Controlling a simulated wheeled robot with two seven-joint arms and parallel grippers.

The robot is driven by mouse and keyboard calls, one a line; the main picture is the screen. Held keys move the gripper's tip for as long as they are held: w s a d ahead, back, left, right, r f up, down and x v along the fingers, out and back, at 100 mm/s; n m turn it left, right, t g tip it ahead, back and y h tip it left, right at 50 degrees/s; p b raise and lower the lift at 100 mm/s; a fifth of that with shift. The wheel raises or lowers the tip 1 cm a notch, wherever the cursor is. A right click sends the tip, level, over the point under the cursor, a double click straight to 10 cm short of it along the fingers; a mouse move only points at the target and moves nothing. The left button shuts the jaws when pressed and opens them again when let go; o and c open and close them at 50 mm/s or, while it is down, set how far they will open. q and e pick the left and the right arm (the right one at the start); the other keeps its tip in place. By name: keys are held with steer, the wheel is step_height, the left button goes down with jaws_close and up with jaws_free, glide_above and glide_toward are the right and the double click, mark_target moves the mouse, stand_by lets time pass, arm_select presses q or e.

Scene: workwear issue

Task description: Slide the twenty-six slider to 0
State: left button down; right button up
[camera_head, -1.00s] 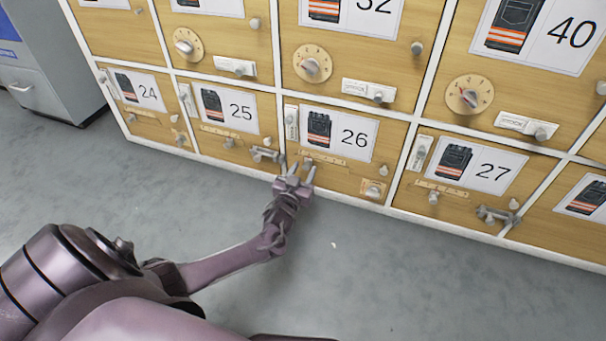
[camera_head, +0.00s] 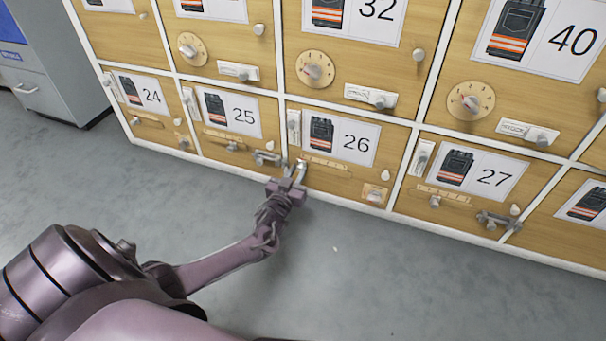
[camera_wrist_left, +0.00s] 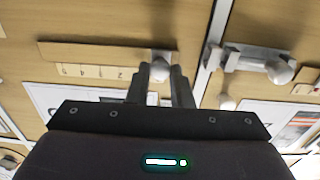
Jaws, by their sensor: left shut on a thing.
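The twenty-six slider (camera_head: 323,163) is a pale strip with a numbered scale, set below the 26 label (camera_head: 356,142) on a wooden door. My left gripper (camera_head: 295,168) is at the left end of this strip. In the left wrist view, which is turned over, the slider strip (camera_wrist_left: 100,54) shows its numbers running away to the left. The slider's round grey knob (camera_wrist_left: 161,66) sits between the fingertips of my left gripper (camera_wrist_left: 161,73), which is shut on it. The fingers hide the low end of the scale, so the knob's exact number cannot be read. My right gripper is not in view.
A metal bolt latch (camera_head: 267,158) sits just left of the gripper, on door 25's side; it also shows in the wrist view (camera_wrist_left: 255,62). Door 26 also has a small square-plated knob (camera_head: 375,194) at lower right. The grey floor (camera_head: 400,285) in front is clear.

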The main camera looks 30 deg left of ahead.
arm_select(q)
steer(key=shift+a, duration=0.2)
steer(key=c, duration=1.3)
jaws_free()
steer(key=shift+s, duration=0.1)
steer(key=shift+s, duration=0.1)
steer(key=p+v, duration=0.4)
steer(key=v, duration=0.3)
steer(key=shift+s, duration=0.3)
steer(key=shift+d, duration=0.1)
steer(key=shift+p, duration=0.3)
